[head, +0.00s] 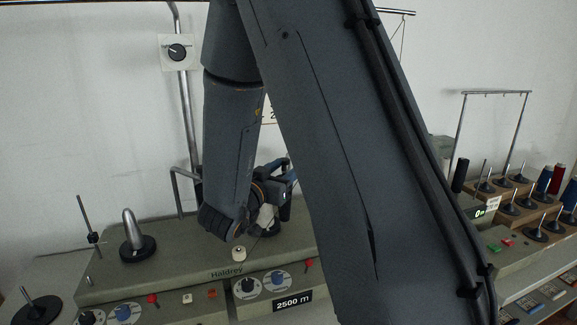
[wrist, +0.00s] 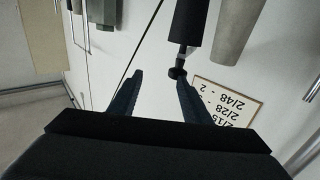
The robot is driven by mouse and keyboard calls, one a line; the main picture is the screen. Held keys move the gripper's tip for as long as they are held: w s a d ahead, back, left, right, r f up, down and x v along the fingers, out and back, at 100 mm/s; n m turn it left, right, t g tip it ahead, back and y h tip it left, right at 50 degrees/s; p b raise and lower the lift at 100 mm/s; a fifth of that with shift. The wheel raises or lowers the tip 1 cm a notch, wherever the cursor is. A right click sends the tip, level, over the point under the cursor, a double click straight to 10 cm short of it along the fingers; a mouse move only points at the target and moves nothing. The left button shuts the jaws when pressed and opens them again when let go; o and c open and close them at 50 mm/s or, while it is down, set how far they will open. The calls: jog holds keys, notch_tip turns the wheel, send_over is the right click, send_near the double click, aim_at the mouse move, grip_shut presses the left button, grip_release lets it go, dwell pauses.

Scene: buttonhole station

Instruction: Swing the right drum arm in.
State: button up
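My gripper (head: 284,172) is above the grey Haldrey machine (head: 180,267), partly hidden behind my own arm in the head view. In the wrist view my gripper (wrist: 158,76) is open, with nothing between its fingers. A black cylinder (wrist: 189,20) with a thin stem and small black knob (wrist: 178,73) shows beyond the fingers. The knob appears close to the right fingertip; I cannot tell whether they touch. This may be part of the right drum arm, but I cannot tell for certain. My arm hides much of the machine's right side in the head view.
A bent metal rod on a black base (head: 139,248) and a thin upright spindle (head: 89,222) stand on the left. A spool rack (head: 535,205) is at the right. A printed sign (wrist: 228,102) hangs on the wall. A grey tapered piece (wrist: 238,35) is beside the black cylinder.

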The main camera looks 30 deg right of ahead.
jog(key=p+v, duration=0.1)
jog(key=v, duration=0.5)
jog(key=shift+w+a, duration=0.15)
jog(key=shift+a, duration=0.05)
dwell(0.4)
jog(key=shift+p, duration=0.3)
